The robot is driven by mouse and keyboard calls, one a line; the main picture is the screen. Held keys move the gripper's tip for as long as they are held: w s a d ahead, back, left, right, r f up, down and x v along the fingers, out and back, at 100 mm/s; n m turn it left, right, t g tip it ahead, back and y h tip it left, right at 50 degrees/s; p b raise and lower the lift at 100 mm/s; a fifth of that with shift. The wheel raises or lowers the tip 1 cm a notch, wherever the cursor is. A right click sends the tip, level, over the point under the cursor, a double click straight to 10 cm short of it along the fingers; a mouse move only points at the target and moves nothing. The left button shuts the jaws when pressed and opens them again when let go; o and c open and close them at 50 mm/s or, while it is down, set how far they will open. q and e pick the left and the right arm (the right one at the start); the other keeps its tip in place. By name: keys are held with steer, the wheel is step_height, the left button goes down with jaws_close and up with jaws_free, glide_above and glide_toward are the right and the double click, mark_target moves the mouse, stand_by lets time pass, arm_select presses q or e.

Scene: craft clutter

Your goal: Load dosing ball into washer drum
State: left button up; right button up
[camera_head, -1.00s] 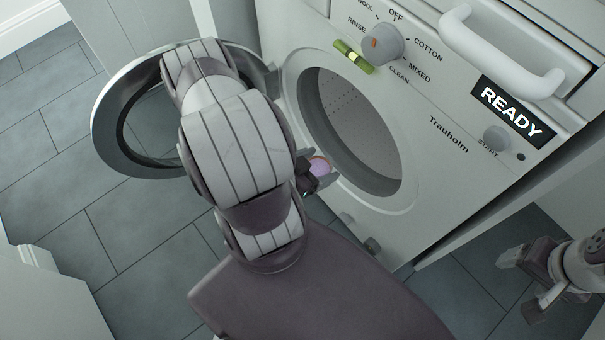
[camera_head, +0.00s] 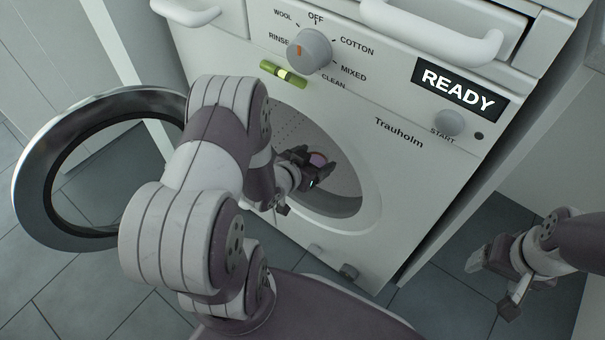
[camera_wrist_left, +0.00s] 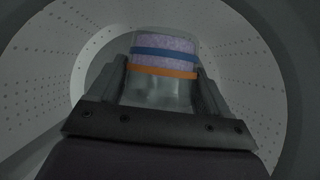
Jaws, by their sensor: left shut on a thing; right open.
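The dosing ball (camera_wrist_left: 165,48), a pale purple-filled container with a blue and an orange band, is in my left gripper. My left gripper (camera_head: 312,163) is shut on it at the opening of the washer drum (camera_head: 345,182). In the left wrist view the left gripper's fingers (camera_wrist_left: 162,88) stand on either side of the ball, and the perforated drum wall (camera_wrist_left: 245,60) surrounds it. My right gripper (camera_head: 490,283) is open and empty at the lower right, away from the washer.
The round washer door (camera_head: 32,165) is swung open to the left. The washer front carries a dial (camera_head: 309,51), a green level-like strip (camera_head: 283,74), a READY display (camera_head: 458,88) and a START button (camera_head: 449,123). Tiled floor (camera_head: 450,255) lies free right of the washer.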

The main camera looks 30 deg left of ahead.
mark_target(321, 152)
arm_select(q)
steer(key=b+x, duration=0.1)
steer(key=x, duration=0.1)
steer(key=b+x, duration=0.2)
steer(key=x, duration=0.1)
steer(key=r+b+x, duration=0.1)
steer(key=x, duration=0.1)
steer(key=shift+w+d+b, duration=0.1)
steer(key=shift+w+b, duration=0.2)
steer(key=shift+w, duration=0.2)
steer(key=shift+w+f+b, duration=0.4)
steer(key=shift+w, duration=0.2)
arm_select(e)
step_height(321, 152, down, 6)
arm_select(q)
steer(key=o, duration=1)
steer(key=shift+o, duration=0.2)
steer(key=shift+s+r, duration=0.1)
arm_select(e)
steer(key=shift+r, duration=0.1)
arm_select(q)
steer(key=p+v, duration=0.5)
steer(key=shift+s+r, duration=0.15)
steer(key=shift+s+r+p, duration=0.15)
steer(key=shift+s+p, duration=0.3)
steer(key=shift+s, duration=0.2)
arm_select(e)
step_height(321, 152, up, 6)
steer(key=shift+f, duration=0.25)
